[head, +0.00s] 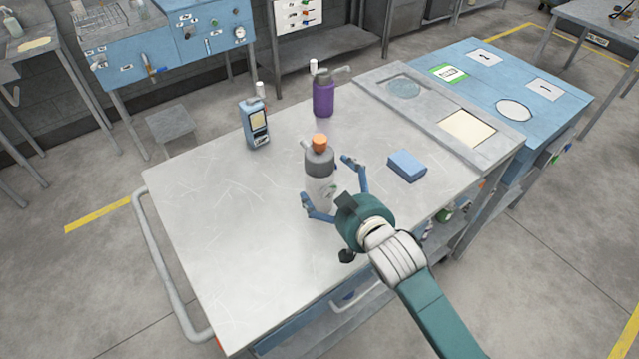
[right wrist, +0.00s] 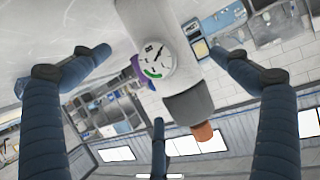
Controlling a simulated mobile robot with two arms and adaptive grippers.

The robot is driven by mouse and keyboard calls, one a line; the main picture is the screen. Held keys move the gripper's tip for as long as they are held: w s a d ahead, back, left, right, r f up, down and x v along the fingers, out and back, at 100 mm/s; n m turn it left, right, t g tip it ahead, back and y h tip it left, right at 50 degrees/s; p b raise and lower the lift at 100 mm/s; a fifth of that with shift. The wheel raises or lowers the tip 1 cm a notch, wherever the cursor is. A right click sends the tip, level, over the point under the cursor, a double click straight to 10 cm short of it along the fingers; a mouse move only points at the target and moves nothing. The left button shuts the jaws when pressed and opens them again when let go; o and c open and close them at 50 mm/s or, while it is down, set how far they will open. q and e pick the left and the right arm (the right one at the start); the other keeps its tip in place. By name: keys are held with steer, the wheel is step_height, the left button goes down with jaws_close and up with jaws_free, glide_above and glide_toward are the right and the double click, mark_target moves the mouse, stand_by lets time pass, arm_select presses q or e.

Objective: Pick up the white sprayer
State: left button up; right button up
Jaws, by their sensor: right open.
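The white sprayer (head: 319,192) stands upright on the metal table, with a white body, grey shoulder and orange top. It also shows upside down in the right wrist view (right wrist: 148,40), with a round dial-like mark on its side. My right gripper (head: 331,184) is open, its blue fingers spread on either side of the sprayer's body. In the right wrist view the open fingers (right wrist: 164,58) have the sprayer between them, with visible gaps on both sides. Whether any finger touches it I cannot tell. My left gripper is not in view.
On the metal table (head: 220,240), a purple bottle (head: 323,98) stands behind the sprayer and a blue-grey device (head: 255,125) stands to the back left. A blue block (head: 407,165) lies to the right. The table's front left is clear.

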steer(key=p+x, duration=0.2)
steer(key=x, duration=0.3)
steer(key=shift+w+a, duration=0.2)
steer(key=shift+w+a+f, duration=0.1)
steer(key=shift+w+f, duration=0.1)
steer(key=shift+s, duration=0.1)
steer(key=c, duration=1.9)
steer(key=shift+r, duration=0.2)
